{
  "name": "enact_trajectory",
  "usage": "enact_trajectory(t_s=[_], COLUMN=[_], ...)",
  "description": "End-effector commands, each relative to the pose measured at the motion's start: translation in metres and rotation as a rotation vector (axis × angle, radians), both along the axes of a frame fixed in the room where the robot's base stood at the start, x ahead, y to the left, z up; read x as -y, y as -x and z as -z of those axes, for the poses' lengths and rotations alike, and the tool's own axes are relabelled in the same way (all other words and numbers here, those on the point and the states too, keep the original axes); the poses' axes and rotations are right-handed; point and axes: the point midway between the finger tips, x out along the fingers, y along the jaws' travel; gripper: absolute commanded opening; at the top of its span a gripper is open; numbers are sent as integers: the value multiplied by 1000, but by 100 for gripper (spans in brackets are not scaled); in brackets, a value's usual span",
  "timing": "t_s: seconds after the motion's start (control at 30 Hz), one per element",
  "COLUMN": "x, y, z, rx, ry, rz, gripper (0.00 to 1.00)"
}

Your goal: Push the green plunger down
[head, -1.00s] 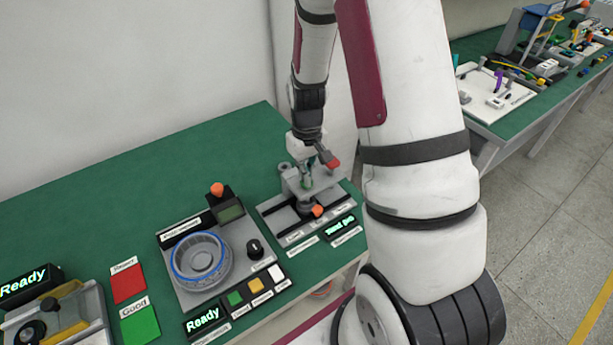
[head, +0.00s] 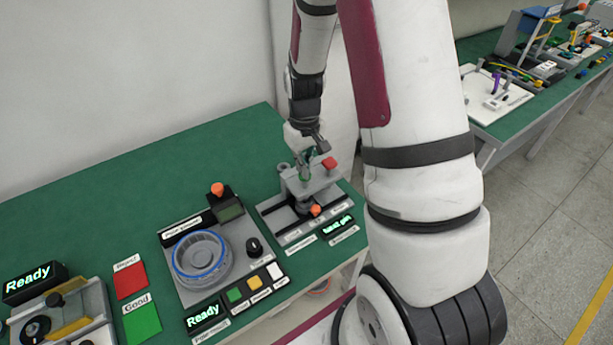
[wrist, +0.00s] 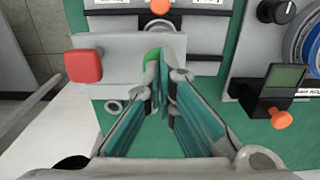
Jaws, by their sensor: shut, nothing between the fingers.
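The green plunger (wrist: 152,56) shows in the wrist view as a small green piece at the edge of the grey plate of a press-like fixture. My gripper (wrist: 164,70) is shut and empty. Its fingertips overlap the plunger's right side in that view and partly hide it; I cannot tell whether they touch. In the head view my gripper (head: 309,158) is over the fixture (head: 312,184), close to the green plunger (head: 304,174), which is small and partly covered there.
A red block (wrist: 85,66) is on the plate's left end in the wrist view. An orange knob (head: 315,210) sits at the fixture's front. A grey station with a blue-rimmed ring (head: 202,256) stands to its left. Green table surface (head: 130,190) is clear behind.

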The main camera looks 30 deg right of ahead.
Motion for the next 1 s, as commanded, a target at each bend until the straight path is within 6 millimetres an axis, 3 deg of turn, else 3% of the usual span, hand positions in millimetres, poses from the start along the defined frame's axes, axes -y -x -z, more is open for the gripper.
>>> enact_trajectory(t_s=[0.6,1.0], x=[1,0], y=[0,0], z=[-45,-48], rx=[1,1], ry=[1,1], rz=[1,1], gripper=[0,0])
